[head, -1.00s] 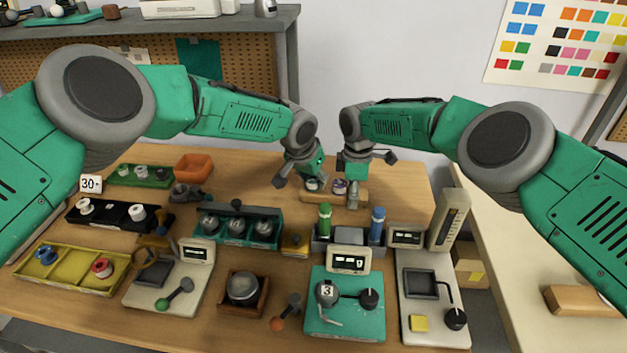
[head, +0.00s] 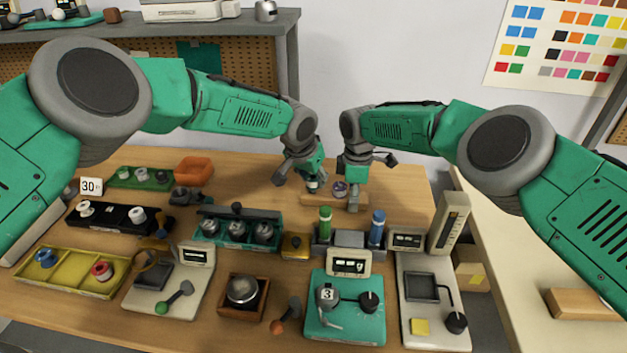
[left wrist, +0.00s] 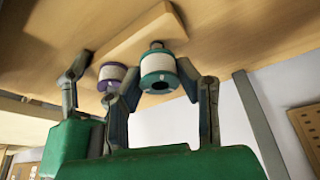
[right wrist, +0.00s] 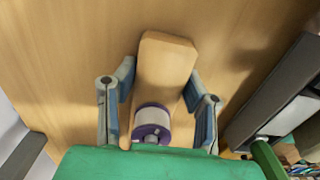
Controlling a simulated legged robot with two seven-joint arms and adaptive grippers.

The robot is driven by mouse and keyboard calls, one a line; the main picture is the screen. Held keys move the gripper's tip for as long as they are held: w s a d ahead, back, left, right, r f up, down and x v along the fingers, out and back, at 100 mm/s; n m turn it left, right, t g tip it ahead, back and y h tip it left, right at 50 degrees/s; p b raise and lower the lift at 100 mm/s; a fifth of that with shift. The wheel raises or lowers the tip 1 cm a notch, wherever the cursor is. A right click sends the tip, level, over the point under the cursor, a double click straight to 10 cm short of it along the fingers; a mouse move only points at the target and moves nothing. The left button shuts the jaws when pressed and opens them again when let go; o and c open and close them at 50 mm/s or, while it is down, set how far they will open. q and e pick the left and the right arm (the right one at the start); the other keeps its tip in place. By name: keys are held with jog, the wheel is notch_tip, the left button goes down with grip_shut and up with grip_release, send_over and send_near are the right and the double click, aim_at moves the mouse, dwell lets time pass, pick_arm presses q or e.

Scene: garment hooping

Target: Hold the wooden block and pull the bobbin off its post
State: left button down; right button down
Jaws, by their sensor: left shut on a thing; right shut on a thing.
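The wooden block (head: 318,201) lies on the table at the back. It also shows in the right wrist view (right wrist: 166,62). My right gripper (right wrist: 158,118) is shut on the block, with a finger on each long side. A purple-rimmed bobbin (right wrist: 152,122) stands on the block between those fingers; it also shows in the left wrist view (left wrist: 112,76). My left gripper (left wrist: 165,90) is shut on a teal-rimmed bobbin (left wrist: 158,70). A short grey post (left wrist: 156,45) shows between this bobbin and the block. I cannot tell whether the bobbin is clear of its post.
A teal rack with metal pots (head: 237,231), a green bottle (head: 325,224) and a blue bottle (head: 377,228) stand in front of the block. The table right of the block is clear.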

pick_arm(q)
jog(key=shift+r, duration=1.5)
pick_arm(e)
jog(key=shift+s+f, duration=0.2)
jog(key=shift+f, duration=0.1)
jog(key=c, duration=0.9)
grip_release()
pick_arm(q)
jog(key=shift+w, duration=0.1)
pick_arm(e)
jog(key=shift+w, duration=0.2)
jog(key=shift+r, duration=0.25)
